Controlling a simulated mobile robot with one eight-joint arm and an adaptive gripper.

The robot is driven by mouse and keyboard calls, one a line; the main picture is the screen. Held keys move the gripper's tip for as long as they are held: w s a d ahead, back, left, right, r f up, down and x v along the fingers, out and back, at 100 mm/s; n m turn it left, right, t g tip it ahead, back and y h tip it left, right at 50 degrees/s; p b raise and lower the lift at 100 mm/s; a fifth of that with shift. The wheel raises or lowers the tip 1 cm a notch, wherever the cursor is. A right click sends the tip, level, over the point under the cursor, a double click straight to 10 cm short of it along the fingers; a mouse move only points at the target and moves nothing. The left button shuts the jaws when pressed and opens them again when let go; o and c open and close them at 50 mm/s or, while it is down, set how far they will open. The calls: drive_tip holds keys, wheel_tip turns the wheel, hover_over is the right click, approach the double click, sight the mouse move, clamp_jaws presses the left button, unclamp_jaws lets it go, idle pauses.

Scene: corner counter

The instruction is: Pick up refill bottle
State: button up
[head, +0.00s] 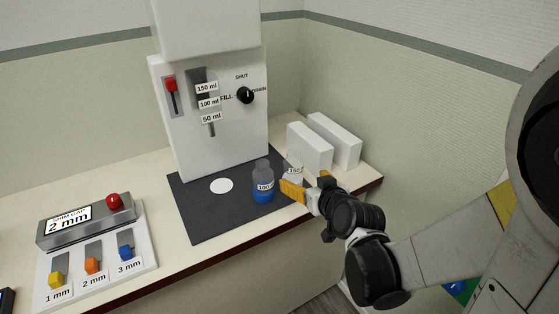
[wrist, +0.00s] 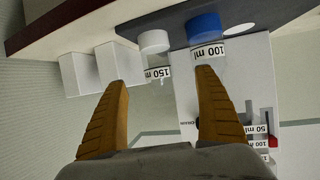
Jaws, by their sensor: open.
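Two small clear bottles stand on the dark mat (head: 205,222). One holds blue liquid, is labelled 100 ml, and stands upright in the head view (head: 263,188) and shows in the wrist view (wrist: 206,28). The other bottle (head: 291,174) has white contents; the wrist view reads its label as 150 ml (wrist: 154,42). In the head view my gripper partly hides it. My gripper (head: 304,182) is open, its yellow fingers (wrist: 160,76) spread to either side of the white bottle in the wrist view. The blue bottle lies just beyond the right finger. Contact cannot be told.
A white dispenser (head: 165,120) with a red lever and black knob (head: 245,95) stands behind the mat. Two white blocks (head: 309,148) stand to the right, close to the gripper. A button panel (head: 95,270) lies at the left. The counter's front edge is near.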

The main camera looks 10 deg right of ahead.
sight(293, 171)
drive_tip(key=b+x, duration=0.1)
drive_tip(key=x, duration=0.2)
drive_tip(key=b+x, duration=0.1)
drive_tip(key=x, duration=0.3)
drive_tip(key=b+x, duration=0.2)
drive_tip(key=x, duration=0.2)
drive_tip(key=shift+d+f, duration=0.25)
drive_tip(key=shift+d, duration=0.1)
drive_tip(key=shift+s+r, duration=0.1)
drive_tip(key=shift+c, duration=0.6)
drive_tip(key=c, duration=1.2)
drive_tip(key=shift+r, duration=0.1)
